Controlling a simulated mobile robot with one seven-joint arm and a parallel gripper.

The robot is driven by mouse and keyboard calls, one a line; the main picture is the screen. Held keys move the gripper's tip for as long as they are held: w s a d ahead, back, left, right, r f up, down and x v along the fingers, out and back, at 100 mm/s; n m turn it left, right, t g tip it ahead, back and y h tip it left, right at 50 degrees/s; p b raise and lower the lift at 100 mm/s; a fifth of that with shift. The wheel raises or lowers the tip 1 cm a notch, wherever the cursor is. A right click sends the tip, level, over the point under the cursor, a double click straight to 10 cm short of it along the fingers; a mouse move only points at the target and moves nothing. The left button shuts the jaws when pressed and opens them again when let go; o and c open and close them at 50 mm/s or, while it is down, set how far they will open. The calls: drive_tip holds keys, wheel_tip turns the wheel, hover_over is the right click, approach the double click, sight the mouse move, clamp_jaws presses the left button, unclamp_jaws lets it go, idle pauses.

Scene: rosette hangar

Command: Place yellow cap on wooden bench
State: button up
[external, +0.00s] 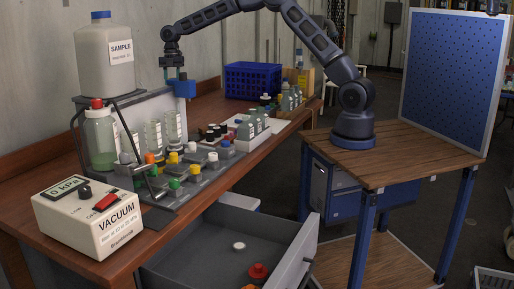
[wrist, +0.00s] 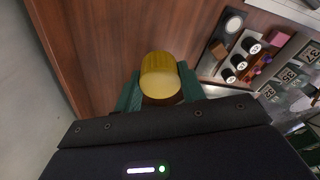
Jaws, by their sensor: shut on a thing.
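A yellow cap (wrist: 160,76) is held between the green fingers of my gripper (wrist: 160,88) in the wrist view. My gripper is shut on it. In the external view my gripper (external: 175,74) hangs above the back part of the bench, behind the grey rack panel; the cap cannot be made out there. The wooden bench (external: 208,104) runs along the wall, and its bare brown top (wrist: 95,50) lies below the cap in the wrist view. The cap appears apart from the bench, though the exact height is hard to tell.
A blue crate (external: 252,80) stands farther back on the bench. A rack with several coloured caps (external: 190,160), a large sample jug (external: 104,60) and a vacuum box (external: 88,215) fill the front. Small dark-capped bottles (wrist: 238,62) stand right of my gripper. An open drawer (external: 225,245) holds a few caps.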

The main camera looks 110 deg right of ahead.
wheel_tip(320, 180, down, 20)
drive_tip(key=shift+r, duration=0.2)
idle(0.4)
drive_tip(key=shift+f, duration=0.15)
drive_tip(key=o, duration=0.9)
drive_tip(key=shift+o, duration=0.2)
